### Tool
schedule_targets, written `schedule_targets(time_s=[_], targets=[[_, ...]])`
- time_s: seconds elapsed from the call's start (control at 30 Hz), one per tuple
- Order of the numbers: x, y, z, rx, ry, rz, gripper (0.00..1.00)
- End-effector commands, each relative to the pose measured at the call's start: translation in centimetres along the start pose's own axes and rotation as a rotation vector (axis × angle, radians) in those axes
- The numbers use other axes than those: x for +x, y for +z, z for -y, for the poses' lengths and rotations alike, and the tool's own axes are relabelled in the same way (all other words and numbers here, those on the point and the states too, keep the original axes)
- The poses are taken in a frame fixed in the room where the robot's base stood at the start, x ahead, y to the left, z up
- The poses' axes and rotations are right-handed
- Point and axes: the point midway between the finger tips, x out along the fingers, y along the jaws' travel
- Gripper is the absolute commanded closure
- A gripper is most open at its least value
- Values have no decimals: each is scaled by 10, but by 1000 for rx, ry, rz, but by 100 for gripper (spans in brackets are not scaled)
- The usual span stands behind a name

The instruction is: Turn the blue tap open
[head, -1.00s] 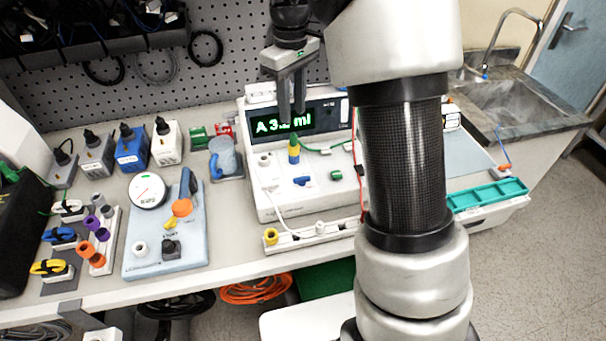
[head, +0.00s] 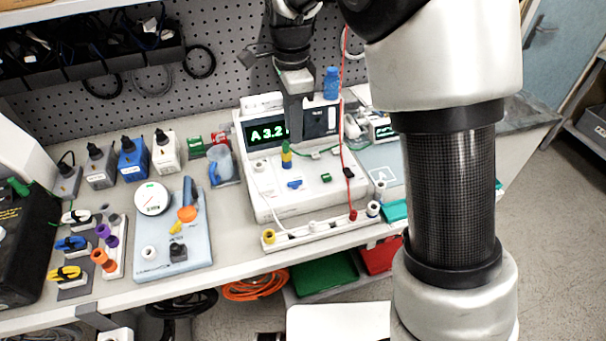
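The white infusion pump (head: 310,200) stands on the bench with a lit green display (head: 265,133) that reads "A 3.2"; the rest is covered by my gripper. A small green tap (head: 326,178) sits further right. My gripper (head: 295,138) points down in front of the display, above and behind the blue tap, apart from it. Its fingers are seen nearly edge-on, so their gap is hidden.
A red lead (head: 347,150) runs down the pump's right side to a white socket strip (head: 320,228) in front. A blue bottle (head: 331,83) stands on top. A blue-grey gauge board (head: 172,230) and a jug (head: 220,165) are left. My arm covers the right side.

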Motion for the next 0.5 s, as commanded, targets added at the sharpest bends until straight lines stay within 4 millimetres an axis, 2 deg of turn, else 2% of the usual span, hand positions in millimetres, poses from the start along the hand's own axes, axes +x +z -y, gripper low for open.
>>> schedule_targets(time_s=[0.17,0.5], targets=[[29,0,-2,0,6,0,73],[104,-1,-2,-1,7,0,73]])
